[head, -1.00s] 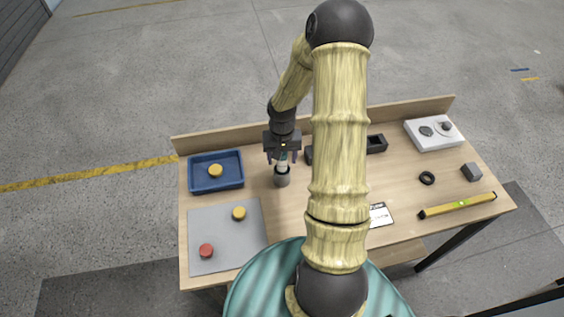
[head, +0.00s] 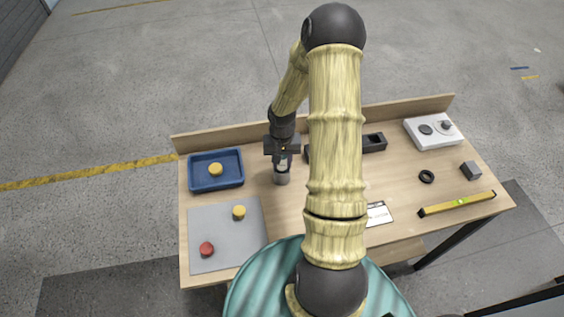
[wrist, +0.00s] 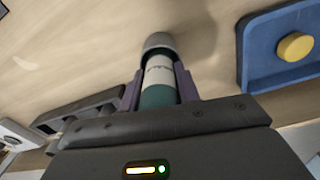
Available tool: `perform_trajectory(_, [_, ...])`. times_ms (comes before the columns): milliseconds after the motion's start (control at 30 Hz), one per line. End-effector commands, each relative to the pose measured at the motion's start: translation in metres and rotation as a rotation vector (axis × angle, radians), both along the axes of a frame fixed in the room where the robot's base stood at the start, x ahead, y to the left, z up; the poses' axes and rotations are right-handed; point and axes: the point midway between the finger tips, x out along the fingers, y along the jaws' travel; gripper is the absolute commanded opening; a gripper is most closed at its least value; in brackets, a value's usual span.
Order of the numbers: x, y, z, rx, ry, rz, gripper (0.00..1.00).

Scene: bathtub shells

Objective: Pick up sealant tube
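The sealant tube (wrist: 159,77) is green with a white label. It stands upright with its far end in a grey cup-like holder (head: 282,178) on the workbench; the holder also shows in the wrist view (wrist: 160,42). My gripper (head: 283,160) is above the holder, pointing down. In the wrist view its two purple fingers (wrist: 160,84) lie close against both sides of the tube and appear to touch it. The tube's near end is hidden behind the gripper body.
A blue tray (head: 216,183) with a yellow disc is left of the holder. A grey mat (head: 225,240) with yellow and red discs is in front. A dark holder (head: 375,143) is to the right, partly hidden by my arm. A back board (head: 410,108) edges the bench.

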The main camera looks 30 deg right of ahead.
Motion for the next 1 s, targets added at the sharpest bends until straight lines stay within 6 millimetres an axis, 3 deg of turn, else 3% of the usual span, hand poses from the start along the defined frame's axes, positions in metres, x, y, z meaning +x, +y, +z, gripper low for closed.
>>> perform_trajectory(367, [0.001,-0.001,0.007,-0.001,-0.002,-0.001,0.09])
perform_trajectory(567, [0.001,-0.001,0.034,-0.003,-0.005,-0.002,0.09])
perform_trajectory(800, [0.001,-0.001,0.079,-0.002,-0.005,-0.002,0.09])
perform_trajectory(1000, [0.0,0.0,0.099,0.0,-0.001,0.0,0.09])
